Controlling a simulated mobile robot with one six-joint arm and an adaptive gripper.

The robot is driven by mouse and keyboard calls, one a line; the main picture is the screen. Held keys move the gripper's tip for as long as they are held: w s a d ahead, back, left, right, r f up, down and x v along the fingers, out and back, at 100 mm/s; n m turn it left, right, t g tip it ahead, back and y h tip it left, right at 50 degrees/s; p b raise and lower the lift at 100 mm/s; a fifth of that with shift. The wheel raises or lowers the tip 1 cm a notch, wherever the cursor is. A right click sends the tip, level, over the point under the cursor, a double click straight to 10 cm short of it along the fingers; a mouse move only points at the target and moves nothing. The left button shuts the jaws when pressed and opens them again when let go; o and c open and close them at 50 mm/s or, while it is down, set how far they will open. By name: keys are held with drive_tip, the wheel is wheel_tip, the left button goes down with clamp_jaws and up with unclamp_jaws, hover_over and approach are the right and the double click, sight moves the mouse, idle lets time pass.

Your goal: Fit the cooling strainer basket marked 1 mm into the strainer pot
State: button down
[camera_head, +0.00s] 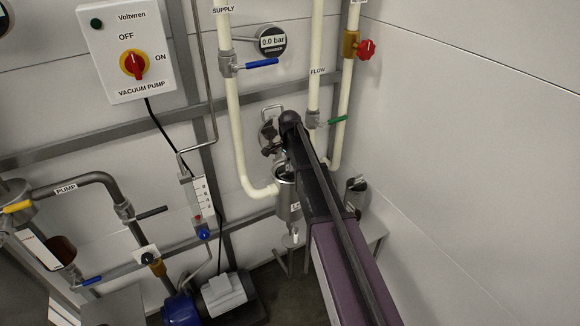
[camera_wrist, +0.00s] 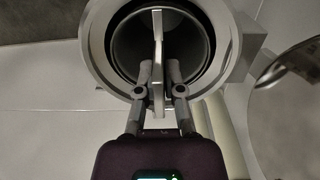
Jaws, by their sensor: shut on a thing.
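My gripper (camera_wrist: 161,78) is shut on the upright metal handle bar (camera_wrist: 157,40) of a round strainer basket (camera_wrist: 126,45) in the wrist view. The basket's mouth faces the camera and its inside is dark. No 1 mm mark is readable on it. In the head view my arm hides most of the gripper, and a metal loop shows just beyond it. The steel strainer pot (camera_head: 286,199) stands below and is partly covered by my arm. Its round mouth shows near the pipe elbow. I cannot tell how the basket lines up with the pot.
A small metal vessel (camera_head: 356,191) stands right of my arm on a low stand. Cream pipes (camera_head: 236,130) with a blue-handled valve (camera_head: 260,64) and a green-handled valve (camera_head: 335,120) rise close around the pot. A pressure gauge (camera_head: 272,41) reads 0.0 bar. The right wall is bare.

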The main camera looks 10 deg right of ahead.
drive_tip(key=shift+f+b, duration=0.5)
drive_tip(key=shift+f, duration=0.05)
drive_tip(key=c, duration=0.8)
unclamp_jaws()
drive_tip(key=shift+o, duration=0.2)
drive_tip(key=shift+r, duration=0.15)
wheel_tip(320, 180, up, 13)
drive_tip(key=p, duration=1.3)
drive_tip(key=shift+w, duration=0.1)
